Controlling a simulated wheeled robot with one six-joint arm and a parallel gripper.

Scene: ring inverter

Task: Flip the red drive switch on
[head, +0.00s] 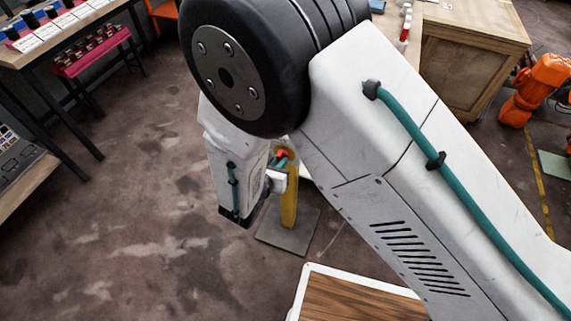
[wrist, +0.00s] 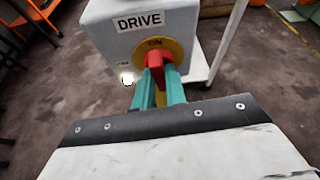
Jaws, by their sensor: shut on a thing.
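The red drive switch (wrist: 154,60) sits on a round yellow plate (wrist: 179,52) on the front of a pale grey box (wrist: 118,42) labelled DRIVE. Small letters that look like ON show on the plate above the switch. The handle looks roughly upright in the wrist view. My gripper (wrist: 160,82) has teal fingers, one on each side of the red handle, and is shut on it. In the head view the red switch (head: 282,154) is small and partly hidden by my gripper (head: 280,163). The handle's lower end is partly hidden by the fingers.
A small round lamp (wrist: 127,78) on the box looks bright white. The box stands on a yellow post (head: 289,207) with a grey floor plate (head: 287,232). A wood-topped surface (head: 352,299) is at the bottom. Open floor lies left.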

